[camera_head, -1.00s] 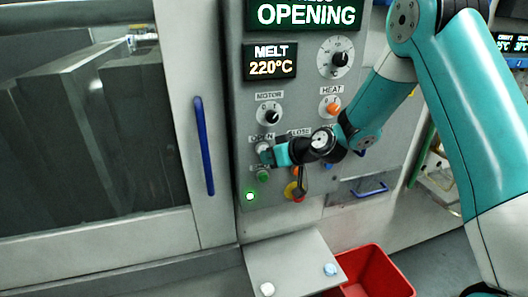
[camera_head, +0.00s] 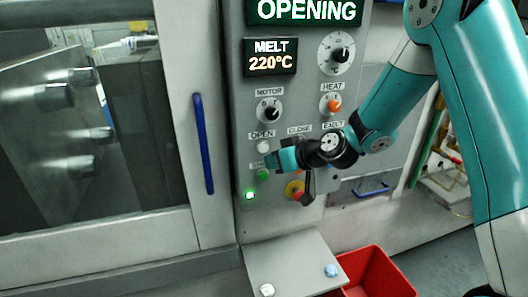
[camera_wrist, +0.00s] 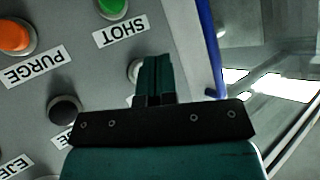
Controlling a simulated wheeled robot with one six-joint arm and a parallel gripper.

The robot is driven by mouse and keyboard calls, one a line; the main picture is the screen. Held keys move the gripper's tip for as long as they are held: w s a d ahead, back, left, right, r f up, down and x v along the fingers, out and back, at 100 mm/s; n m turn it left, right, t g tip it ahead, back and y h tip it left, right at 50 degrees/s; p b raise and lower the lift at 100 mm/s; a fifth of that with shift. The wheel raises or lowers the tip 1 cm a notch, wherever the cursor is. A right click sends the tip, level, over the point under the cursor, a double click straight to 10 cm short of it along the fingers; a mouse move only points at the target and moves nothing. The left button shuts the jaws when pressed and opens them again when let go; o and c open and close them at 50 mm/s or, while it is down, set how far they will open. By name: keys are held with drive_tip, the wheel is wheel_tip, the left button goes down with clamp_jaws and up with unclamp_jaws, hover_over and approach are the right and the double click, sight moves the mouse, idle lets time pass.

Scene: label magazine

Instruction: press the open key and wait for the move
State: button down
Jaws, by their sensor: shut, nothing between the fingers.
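The white open key (camera_head: 264,146) sits under the OPEN label on the grey panel (camera_head: 232,60). It is uncovered in the head view. In the wrist view the white key (camera_wrist: 133,71) is partly hidden behind my fingers. My gripper (camera_head: 272,160) is shut and empty, just below and right of the key; it appears apart from it. Its closed fingers also show in the wrist view (camera_wrist: 155,65). The display (camera_head: 306,11) reads OPENING. Behind the window, a dark mould plate with round pins (camera_head: 55,97) shows at the left.
Close to my gripper are the green SHOT button (camera_head: 263,174), the orange PURGE button (camera_wrist: 16,36) and a black button (camera_wrist: 65,108). A blue door handle (camera_head: 203,143) stands to the left. A metal chute (camera_head: 295,262) and red bin (camera_head: 375,272) lie below.

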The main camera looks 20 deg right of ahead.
drive_tip(key=s+b, duration=0.1)
drive_tip(key=s, duration=0.2)
idle(0.6)
drive_tip(key=s+a+r+n+g+b, duration=0.1)
drive_tip(key=s+a+r+g, duration=0.1)
drive_tip(key=s+a+g, duration=0.3)
drive_tip(key=s+a+r+n+b, duration=0.1)
drive_tip(key=s+a+r, duration=0.1)
drive_tip(key=s, duration=0.6)
drive_tip(key=s+d+g+h, duration=0.1)
drive_tip(key=s+g, duration=0.1)
drive_tip(key=s, duration=0.6)
drive_tip(key=s+d+r+g+h, duration=0.1)
drive_tip(key=s+g+h, duration=0.1)
drive_tip(key=s, duration=0.6)
drive_tip(key=shift+r+g+b, duration=0.25)
drive_tip(key=shift+g+b, duration=0.15)
drive_tip(key=shift+b, duration=0.05)
drive_tip(key=shift+w+a, duration=0.1)
idle(0.3)
